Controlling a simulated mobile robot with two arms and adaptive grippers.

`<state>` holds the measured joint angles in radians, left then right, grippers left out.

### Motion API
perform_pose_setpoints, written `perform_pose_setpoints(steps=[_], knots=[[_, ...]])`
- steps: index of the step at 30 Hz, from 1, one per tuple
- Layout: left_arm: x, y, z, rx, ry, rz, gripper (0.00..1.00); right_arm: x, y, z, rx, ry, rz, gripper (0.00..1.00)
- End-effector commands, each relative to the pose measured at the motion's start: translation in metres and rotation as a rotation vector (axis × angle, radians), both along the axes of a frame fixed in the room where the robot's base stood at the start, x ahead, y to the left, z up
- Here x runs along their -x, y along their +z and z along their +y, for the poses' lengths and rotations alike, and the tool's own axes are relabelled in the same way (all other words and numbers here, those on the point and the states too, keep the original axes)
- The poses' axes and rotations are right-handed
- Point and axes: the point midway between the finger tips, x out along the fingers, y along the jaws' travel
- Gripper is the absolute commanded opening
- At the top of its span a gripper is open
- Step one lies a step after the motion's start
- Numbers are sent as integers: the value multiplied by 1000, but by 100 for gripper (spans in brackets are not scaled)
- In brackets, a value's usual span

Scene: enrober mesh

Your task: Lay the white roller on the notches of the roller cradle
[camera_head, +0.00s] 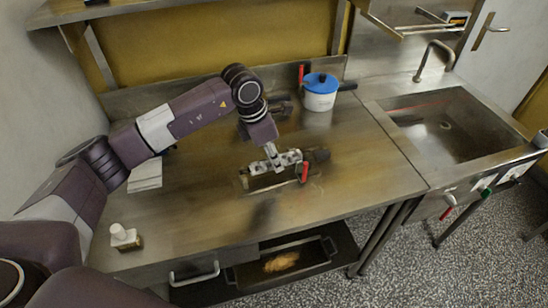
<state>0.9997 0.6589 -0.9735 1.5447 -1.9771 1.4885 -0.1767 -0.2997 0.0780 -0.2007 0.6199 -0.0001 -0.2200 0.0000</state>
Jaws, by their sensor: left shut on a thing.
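My left gripper (274,161) reaches down over the middle of the steel counter. It is shut on the white roller (260,168), a short pale bar lying crosswise at the fingertips and partly covered by them. The roller cradle (270,183) is a low dark-and-metal frame on the counter directly under the gripper, with a red handle (304,172) at its right. The roller is over or at the cradle. Whether it touches the notches is too small to tell. My right gripper is not in view.
A white pot with a blue lid (320,94) stands at the back. The sink (445,125) is at the right. White papers (146,175) and a small white bottle (122,236) are at the left.

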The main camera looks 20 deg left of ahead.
Motion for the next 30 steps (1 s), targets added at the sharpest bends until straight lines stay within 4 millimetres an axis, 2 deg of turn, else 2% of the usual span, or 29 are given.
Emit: perform_pose_setpoints(steps=[23,24,28,30], knots=[[-1,-9,0,1,0,-2,0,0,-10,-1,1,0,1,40],[-1,-9,0,1,0,-2,28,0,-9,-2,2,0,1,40],[0,-9,0,0,0,-1,42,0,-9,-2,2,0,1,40],[0,-9,0,0,0,-1,45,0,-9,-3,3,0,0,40]])
